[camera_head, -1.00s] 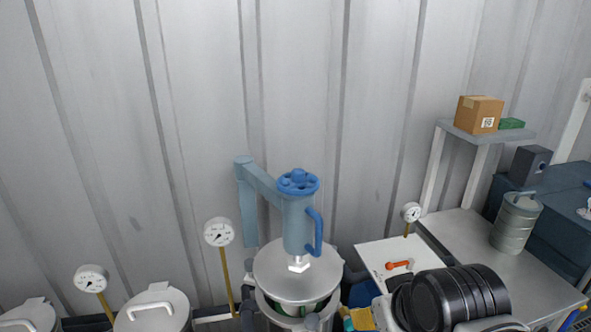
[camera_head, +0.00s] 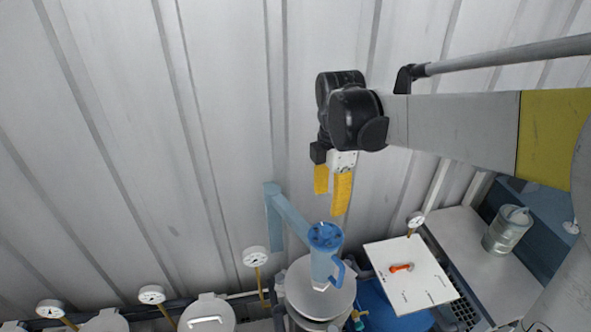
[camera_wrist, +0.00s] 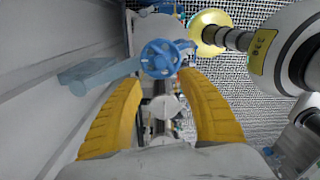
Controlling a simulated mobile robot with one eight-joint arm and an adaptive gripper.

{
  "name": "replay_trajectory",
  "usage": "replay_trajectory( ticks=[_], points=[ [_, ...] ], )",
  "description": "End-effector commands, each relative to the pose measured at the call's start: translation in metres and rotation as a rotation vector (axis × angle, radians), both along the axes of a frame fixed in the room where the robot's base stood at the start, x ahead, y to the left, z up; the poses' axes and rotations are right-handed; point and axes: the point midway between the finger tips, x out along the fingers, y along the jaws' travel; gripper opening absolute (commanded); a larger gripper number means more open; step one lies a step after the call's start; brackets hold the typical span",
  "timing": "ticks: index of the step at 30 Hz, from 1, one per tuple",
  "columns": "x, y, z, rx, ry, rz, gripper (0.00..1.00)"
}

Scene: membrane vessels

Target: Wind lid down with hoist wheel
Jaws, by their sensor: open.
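The blue hoist wheel (camera_head: 325,236) sits on top of the blue hoist body (camera_head: 322,266), which hangs from a blue arm (camera_head: 290,215). The round grey lid (camera_head: 318,294) is below the hoist, over the vessel; whether it touches the rim is hard to tell. My gripper (camera_head: 328,202), with two yellow fingers, is open and empty, above the wheel and apart from it. In the wrist view the wheel (camera_wrist: 159,59) shows beyond and between the open yellow fingers (camera_wrist: 160,110).
A white board (camera_head: 412,285) with an orange-red handle (camera_head: 401,268) lies right of the vessel. Other lidded vessels (camera_head: 207,317) and gauges (camera_head: 256,256) stand at the left. The corrugated wall (camera_head: 130,150) is close behind.

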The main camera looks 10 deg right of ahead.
Motion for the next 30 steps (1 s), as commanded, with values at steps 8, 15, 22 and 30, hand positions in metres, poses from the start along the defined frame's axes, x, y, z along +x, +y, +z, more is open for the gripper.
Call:
replay_trajectory(
  ticks=[8, 15, 22, 30],
  points=[
    [0.000, 0.000, -0.045, 0.000, 0.001, 0.003, 0.47],
    [0.000, 0.000, -0.088, 0.000, 0.000, 0.002, 0.47],
    [0.000, 0.000, -0.106, 0.000, 0.000, 0.002, 0.47],
    [0.000, 0.000, -0.107, 0.000, 0.000, 0.001, 0.46]
  ],
)
